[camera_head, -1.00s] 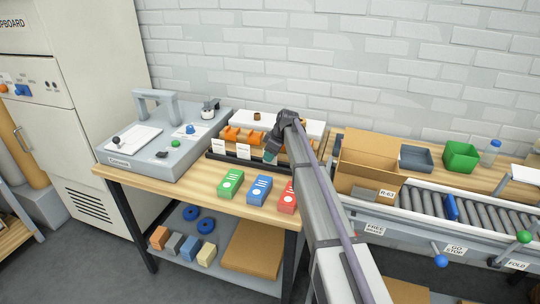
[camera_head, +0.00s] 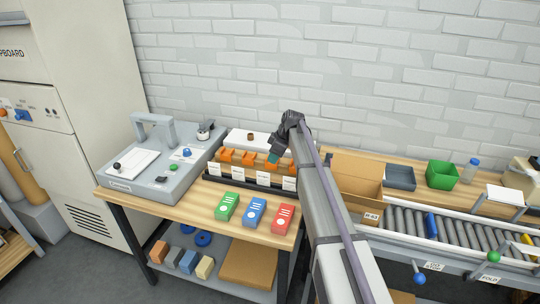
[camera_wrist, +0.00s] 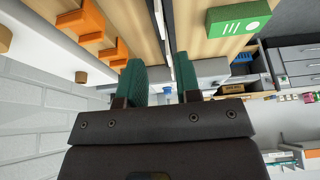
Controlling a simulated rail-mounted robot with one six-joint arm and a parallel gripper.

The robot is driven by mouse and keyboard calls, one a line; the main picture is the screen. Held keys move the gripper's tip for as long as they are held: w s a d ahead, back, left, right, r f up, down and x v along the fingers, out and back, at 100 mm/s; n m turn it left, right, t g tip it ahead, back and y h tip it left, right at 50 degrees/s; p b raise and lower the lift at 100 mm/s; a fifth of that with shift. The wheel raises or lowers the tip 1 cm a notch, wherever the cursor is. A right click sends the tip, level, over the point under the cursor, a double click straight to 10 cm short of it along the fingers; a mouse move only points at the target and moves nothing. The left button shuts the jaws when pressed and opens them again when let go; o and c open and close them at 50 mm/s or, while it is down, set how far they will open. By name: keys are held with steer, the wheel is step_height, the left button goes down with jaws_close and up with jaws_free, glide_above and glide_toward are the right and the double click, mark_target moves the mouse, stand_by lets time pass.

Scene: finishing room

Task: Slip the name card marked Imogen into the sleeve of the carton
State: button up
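Several white name cards (camera_head: 263,178) stand in a row along the front of a dark rack (camera_head: 235,184) on the wooden table. The writing on them is too small to read, so I cannot tell which is Imogen. My gripper (camera_head: 273,158) is at the rack, above and behind the cards toward the right. In the wrist view its two teal fingers (camera_wrist: 160,83) are apart with nothing seen between them. The open cardboard carton (camera_head: 345,187) stands right of my arm at the conveyor, with a tag (camera_head: 371,216) on its front. I cannot make out its sleeve.
Green (camera_head: 227,207), blue (camera_head: 255,211) and red (camera_head: 283,218) boxes lie in front of the rack. A grey machine (camera_head: 160,158) stands left. Right of the carton are a grey tray (camera_head: 400,178), a green bin (camera_head: 443,175) and the roller conveyor (camera_head: 460,235).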

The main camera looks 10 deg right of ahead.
steer(key=s+a+m+g+h, duration=0.1)
steer(key=s+m, duration=0.5)
steer(key=s, duration=1.4)
steer(key=s+a+f+m+g+h, duration=0.1)
steer(key=s+a+m+h, duration=0.2)
steer(key=s, duration=1.7)
steer(key=m, duration=0.3)
steer(key=shift+f, duration=0.25)
